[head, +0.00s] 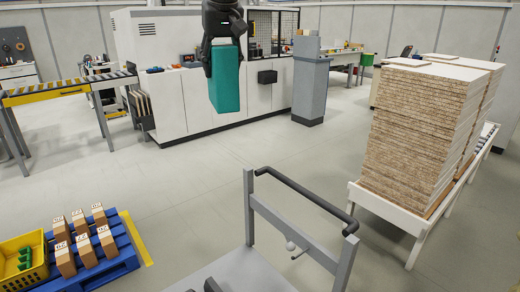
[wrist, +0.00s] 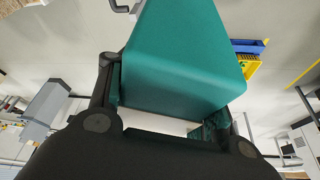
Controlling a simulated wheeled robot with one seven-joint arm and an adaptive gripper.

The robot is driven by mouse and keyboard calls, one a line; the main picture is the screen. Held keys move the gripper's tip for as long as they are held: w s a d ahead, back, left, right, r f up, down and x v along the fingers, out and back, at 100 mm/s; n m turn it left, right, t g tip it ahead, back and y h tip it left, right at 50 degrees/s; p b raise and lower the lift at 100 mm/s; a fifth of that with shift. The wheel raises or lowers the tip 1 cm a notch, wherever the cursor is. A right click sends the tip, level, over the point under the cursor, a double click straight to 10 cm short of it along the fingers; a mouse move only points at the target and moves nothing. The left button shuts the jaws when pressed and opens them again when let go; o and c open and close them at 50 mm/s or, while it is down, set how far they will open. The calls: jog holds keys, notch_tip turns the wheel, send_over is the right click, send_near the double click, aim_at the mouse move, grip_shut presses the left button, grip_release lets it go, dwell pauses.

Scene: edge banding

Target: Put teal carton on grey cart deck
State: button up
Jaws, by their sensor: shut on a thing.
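The teal carton (head: 225,82) hangs upright high in the air in the head view, in front of the long white machine. My gripper (head: 209,58) is shut on its upper part. In the wrist view the teal carton (wrist: 180,60) fills the upper middle, between the two dark fingers of my gripper (wrist: 170,112). The grey cart deck (head: 240,272) shows at the bottom of the head view, with a dark push handle on grey posts. The carton is well above the deck and apart from it. Much of the deck is cut off by the frame's lower edge.
A blue pallet (head: 118,262) with several brown cartons and a yellow crate (head: 22,262) lies at the lower left. Stacked boards (head: 425,130) stand on a white rack at the right. The cart handle (head: 305,198) rises above the deck. Open floor lies between.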

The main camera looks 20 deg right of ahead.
jog(key=w+d+f+n+b, duration=0.1)
jog(key=d+f+b, duration=0.2)
jog(key=f, duration=2.1)
jog(key=w+d+f+n+y+b, duration=0.1)
jog(key=f+b, duration=0.8)
jog(key=f, duration=1.5)
jog(key=d+f+n+b, duration=0.2)
jog(key=d+f+b, duration=0.2)
jog(key=f, duration=2)
jog(key=b, duration=0.2)
jog(key=shift+w+d+y+b, duration=0.3)
jog(key=shift+w+b, duration=0.1)
jog(key=shift+f, duration=0.1)
jog(key=o, duration=1.3)
jog(key=shift+c, duration=0.2)
